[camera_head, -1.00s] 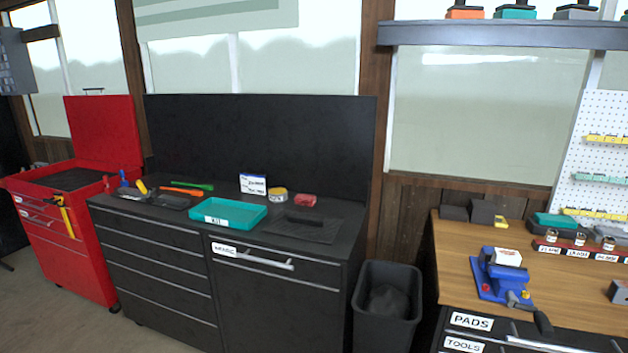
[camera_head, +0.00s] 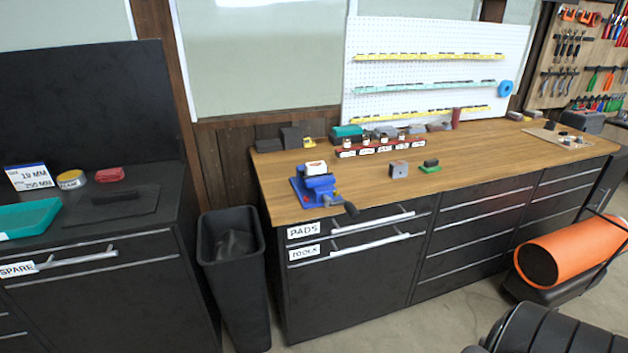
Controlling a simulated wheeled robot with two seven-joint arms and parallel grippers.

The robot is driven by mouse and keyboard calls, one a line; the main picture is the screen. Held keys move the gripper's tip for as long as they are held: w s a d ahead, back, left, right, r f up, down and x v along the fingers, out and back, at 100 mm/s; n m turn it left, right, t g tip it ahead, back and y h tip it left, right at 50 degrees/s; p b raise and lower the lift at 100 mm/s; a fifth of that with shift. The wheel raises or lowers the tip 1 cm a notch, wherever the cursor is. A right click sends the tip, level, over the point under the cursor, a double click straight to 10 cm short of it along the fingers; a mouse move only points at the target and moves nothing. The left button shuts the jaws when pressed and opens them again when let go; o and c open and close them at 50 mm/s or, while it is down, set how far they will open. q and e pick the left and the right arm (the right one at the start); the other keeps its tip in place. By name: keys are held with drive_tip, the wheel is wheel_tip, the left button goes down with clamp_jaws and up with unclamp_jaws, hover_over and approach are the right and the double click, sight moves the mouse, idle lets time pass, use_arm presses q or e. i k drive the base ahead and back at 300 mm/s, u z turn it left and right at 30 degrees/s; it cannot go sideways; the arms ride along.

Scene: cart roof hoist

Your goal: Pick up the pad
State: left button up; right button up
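Neither of my grippers is in view. Nothing in view is certain to be the pad. A drawer labelled PADS (camera_head: 350,226) is shut at the top left of the wooden workbench. On the wooden benchtop (camera_head: 480,150) stand a small green and black block (camera_head: 430,166) and a grey block (camera_head: 399,169) beside it. A blue vise (camera_head: 318,187) at the bench's left end has a white-topped block (camera_head: 315,167) at its jaws. Behind, a red rack (camera_head: 380,148) with labels holds several small items.
A black bin (camera_head: 232,270) stands between the bench and the black cart (camera_head: 110,270). The cart bears a teal tray (camera_head: 28,218) and a dark mat (camera_head: 108,204). An orange cylinder (camera_head: 575,248) lies at the right on a dark support. A pegboard (camera_head: 430,65) is behind.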

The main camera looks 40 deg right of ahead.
sight(430, 166)
drive_tip(key=z, duration=2)
